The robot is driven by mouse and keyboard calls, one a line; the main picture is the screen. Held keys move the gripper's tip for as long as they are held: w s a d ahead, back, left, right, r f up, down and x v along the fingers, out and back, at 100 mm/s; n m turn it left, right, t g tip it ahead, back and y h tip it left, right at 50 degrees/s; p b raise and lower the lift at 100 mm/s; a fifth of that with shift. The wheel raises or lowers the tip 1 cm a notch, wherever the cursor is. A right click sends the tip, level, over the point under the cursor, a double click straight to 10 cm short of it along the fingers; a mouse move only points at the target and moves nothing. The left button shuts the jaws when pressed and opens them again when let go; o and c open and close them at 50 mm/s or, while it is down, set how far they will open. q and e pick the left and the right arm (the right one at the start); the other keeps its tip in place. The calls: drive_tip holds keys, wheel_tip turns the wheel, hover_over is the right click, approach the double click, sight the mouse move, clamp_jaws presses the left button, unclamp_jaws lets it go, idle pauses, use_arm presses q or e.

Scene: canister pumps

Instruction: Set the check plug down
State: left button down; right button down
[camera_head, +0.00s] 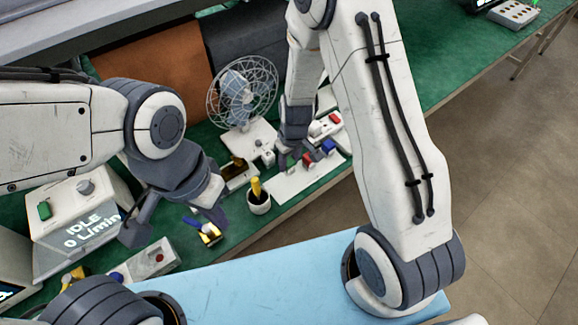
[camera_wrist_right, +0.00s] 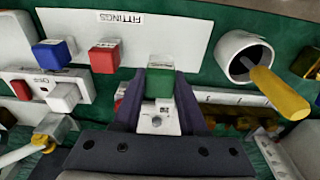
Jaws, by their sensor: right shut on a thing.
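My right gripper (camera_wrist_right: 160,100) is shut on a small block with a green top (camera_wrist_right: 159,76), which I take to be the check plug. A white part with a small hole shows below the green top, between the fingers. The white fittings board (camera_wrist_right: 125,22) lies just beyond it; whether the plug touches the board I cannot tell. A blue plug (camera_wrist_right: 51,53) and a red plug (camera_wrist_right: 104,57) stand on the board. In the head view my right gripper (camera_head: 290,150) is over the board (camera_head: 290,185), its tips partly hidden. My left gripper (camera_head: 178,228) is open and empty over the bench.
A white cup (camera_head: 259,204) with a yellow-handled tool stands beside the board. A wire fan (camera_head: 242,92) stands behind. A yellow-and-black item (camera_head: 210,235) lies near my left gripper.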

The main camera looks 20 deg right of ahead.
sight(289, 170)
wheel_tip(289, 170, down, 4)
drive_tip(key=shift+r+b, duration=0.1)
drive_tip(key=shift+b, duration=0.85)
drive_tip(key=shift+f, duration=0.2)
drive_tip(key=shift+c, duration=2.2)
unclamp_jaws()
drive_tip(key=shift+r, duration=0.1)
